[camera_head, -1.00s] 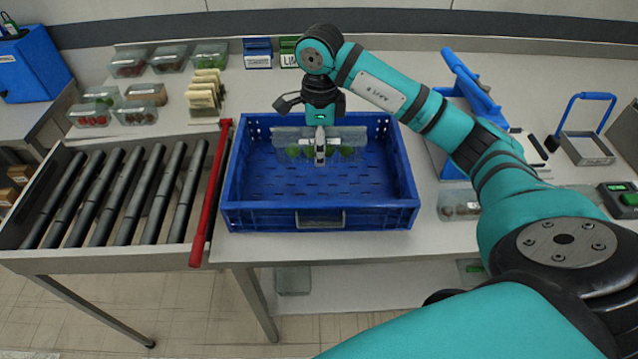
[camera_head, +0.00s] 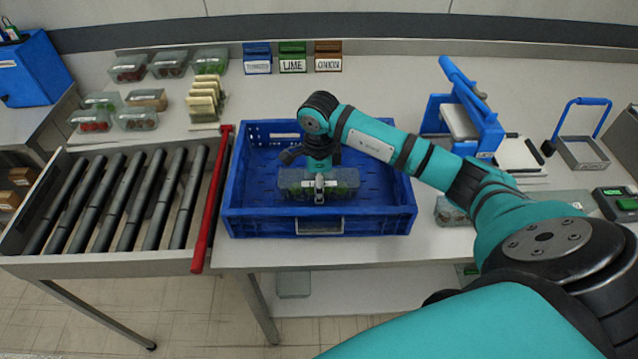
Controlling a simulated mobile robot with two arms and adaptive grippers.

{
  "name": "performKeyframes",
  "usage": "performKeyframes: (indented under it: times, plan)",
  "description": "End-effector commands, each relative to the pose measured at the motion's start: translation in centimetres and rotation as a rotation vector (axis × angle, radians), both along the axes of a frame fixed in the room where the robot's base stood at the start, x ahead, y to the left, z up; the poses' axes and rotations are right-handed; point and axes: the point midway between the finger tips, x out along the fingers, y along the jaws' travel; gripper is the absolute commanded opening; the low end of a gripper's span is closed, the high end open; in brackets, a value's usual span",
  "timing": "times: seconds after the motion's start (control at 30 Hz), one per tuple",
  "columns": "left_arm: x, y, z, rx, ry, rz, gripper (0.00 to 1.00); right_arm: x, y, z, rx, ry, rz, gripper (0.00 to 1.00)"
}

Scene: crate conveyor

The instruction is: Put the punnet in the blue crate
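The blue crate (camera_head: 243,222) stands on the worktop in front of me, with its rim facing up. A clear punnet (camera_head: 346,180) with green contents is within the crate's outline, near the middle and towards the front. My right gripper (camera_head: 319,190) points down at the punnet's middle and appears shut on it; its fingers partly cover it. I cannot tell whether the punnet touches the crate floor. My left gripper is not in view.
A roller conveyor (camera_head: 120,200) with a red bar (camera_head: 211,200) adjoins the crate's left. Several other punnets (camera_head: 128,68) and a stack of cards (camera_head: 205,98) are at back left. Small labelled boxes (camera_head: 293,57) stand behind. A blue-framed device (camera_head: 470,110) and a scoop-like tray (camera_head: 583,150) are at right.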

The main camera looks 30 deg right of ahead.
Motion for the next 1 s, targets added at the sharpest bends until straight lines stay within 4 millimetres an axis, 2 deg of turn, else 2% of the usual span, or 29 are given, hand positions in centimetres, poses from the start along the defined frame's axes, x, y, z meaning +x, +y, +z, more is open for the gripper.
performKeyframes:
  times: [0.13, 0.17, 0.37, 0.77, 0.87, 1.0]
  plan:
    - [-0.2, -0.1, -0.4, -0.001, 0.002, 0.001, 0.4, 0.0, 0.0, -0.4, 0.0, 0.0, 0.0, 0.2]
    - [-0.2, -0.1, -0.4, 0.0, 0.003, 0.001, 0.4, 0.0, 0.0, -0.4, 0.0, 0.0, 0.0, 0.55]
    - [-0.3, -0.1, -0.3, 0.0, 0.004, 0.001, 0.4, 0.0, 0.0, -0.2, 0.0, 0.0, 0.0, 0.81]
    - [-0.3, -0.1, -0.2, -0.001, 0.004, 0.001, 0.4, 0.1, 0.0, 0.5, 0.0, -0.004, 0.0, 0.82]
    - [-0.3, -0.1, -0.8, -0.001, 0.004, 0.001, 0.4, 0.2, -0.1, 1.9, -0.001, -0.007, 0.001, 0.82]
    - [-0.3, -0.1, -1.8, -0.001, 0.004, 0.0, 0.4, 0.2, -0.1, 4.9, -0.001, -0.008, 0.001, 0.82]
